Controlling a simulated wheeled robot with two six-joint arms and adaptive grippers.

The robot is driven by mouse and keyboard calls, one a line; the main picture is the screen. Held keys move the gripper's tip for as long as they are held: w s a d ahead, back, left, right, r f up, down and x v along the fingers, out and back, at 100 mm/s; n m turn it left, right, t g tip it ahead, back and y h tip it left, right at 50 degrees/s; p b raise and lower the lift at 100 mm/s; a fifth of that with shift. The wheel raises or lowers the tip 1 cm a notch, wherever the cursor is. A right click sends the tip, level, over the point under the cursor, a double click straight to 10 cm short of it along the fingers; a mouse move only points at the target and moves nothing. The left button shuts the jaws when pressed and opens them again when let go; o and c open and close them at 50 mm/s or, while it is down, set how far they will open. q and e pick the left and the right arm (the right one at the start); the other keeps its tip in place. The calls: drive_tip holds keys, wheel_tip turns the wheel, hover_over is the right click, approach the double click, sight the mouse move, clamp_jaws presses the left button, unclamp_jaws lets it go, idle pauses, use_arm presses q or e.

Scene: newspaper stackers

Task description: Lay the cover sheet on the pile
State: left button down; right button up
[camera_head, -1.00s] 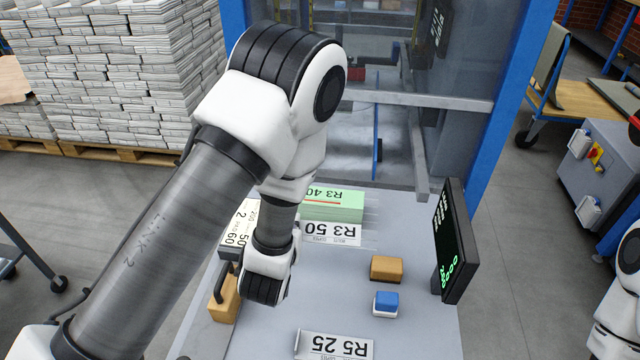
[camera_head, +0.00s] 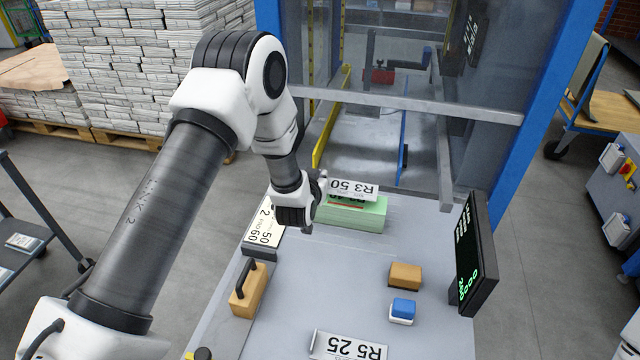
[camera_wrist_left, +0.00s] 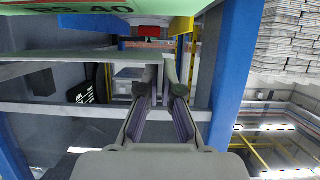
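A white sheet marked R3 50 (camera_head: 355,189) shows upside down in the head view, partly over the green stack (camera_head: 356,216). My left gripper (camera_head: 321,182) is at the sheet's left end and appears shut on it; the fingertips are small in this view. In the left wrist view the fingers (camera_wrist_left: 160,82) are close together at the tips, with the pale edge of the sheet (camera_wrist_left: 128,66) beside them. The green stack's printed top (camera_wrist_left: 60,22) also shows there. I cannot tell whether the sheet touches the stack. My right gripper is out of view.
On the grey table (camera_head: 320,285) stand a white R5 25 card (camera_head: 347,347), a tan block (camera_head: 405,275), a blue-and-white block (camera_head: 402,311), a handled wooden block (camera_head: 247,292) and another card (camera_head: 262,228). A dark display (camera_head: 475,255) stands at right. The blue-framed machine (camera_head: 540,110) is behind.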

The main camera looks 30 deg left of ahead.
use_arm(q)
drive_tip(key=shift+w+a+f, duration=0.1)
drive_tip(key=shift+f, duration=1.7)
drive_tip(key=shift+f, duration=0.2)
drive_tip(key=c, duration=1.3)
unclamp_jaws()
drive_tip(key=shift+r+p, duration=0.25)
drive_tip(key=shift+p, duration=0.05)
drive_tip(key=b+v, duration=0.1)
drive_tip(key=v, duration=1.1)
drive_tip(key=shift+r, duration=0.1)
